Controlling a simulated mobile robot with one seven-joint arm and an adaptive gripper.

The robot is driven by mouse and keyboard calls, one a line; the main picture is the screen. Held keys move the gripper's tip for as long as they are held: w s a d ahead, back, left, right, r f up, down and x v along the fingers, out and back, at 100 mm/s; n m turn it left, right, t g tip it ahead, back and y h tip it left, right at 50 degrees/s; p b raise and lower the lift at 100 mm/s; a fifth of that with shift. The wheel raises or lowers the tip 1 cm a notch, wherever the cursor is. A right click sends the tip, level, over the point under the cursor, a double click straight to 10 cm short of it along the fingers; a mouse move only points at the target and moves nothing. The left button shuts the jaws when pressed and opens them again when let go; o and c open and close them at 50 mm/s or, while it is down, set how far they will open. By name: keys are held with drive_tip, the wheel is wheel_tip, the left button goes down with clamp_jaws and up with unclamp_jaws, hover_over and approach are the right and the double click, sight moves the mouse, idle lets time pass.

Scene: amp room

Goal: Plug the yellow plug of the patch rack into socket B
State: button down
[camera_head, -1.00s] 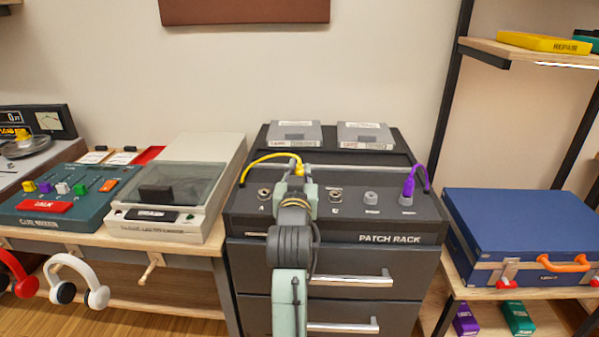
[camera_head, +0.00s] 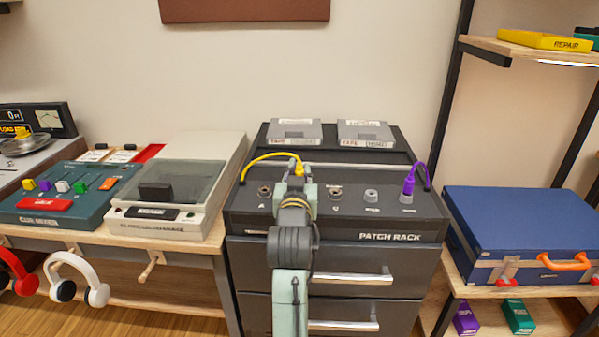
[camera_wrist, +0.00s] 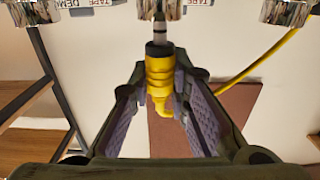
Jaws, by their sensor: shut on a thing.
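The yellow plug (camera_wrist: 159,72) is between the fingers of my gripper (camera_wrist: 163,88), which is shut on it. In the wrist view its metal pin points at the middle metal socket (camera_wrist: 172,9) at the top edge; I cannot tell whether the pin has entered it. In the head view the yellow plug (camera_head: 298,167) shows just above my gripper (camera_head: 297,180), over the patch rack (camera_head: 390,236). Socket A (camera_head: 264,191) is to the left and socket C (camera_head: 335,191) to the right. The place between them, with any socket B, is hidden behind my arm.
A purple plug (camera_head: 409,187) stands at the rack's right end, beside a grey socket (camera_head: 371,195). The yellow cable (camera_head: 262,158) arcs to the rack's left side. Two tape boxes (camera_head: 294,132) (camera_head: 365,134) lie on top. A blue case (camera_head: 520,229) stands to the right.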

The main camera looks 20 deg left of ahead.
drive_tip(key=shift+f+b, duration=0.45)
drive_tip(key=shift+f, duration=0.25)
drive_tip(key=c, duration=1.4)
unclamp_jaws()
drive_tip(key=shift+c, duration=0.2)
drive_tip(key=v, duration=0.7)
drive_tip(key=shift+s, duration=0.3)
drive_tip(key=shift+d, duration=0.1)
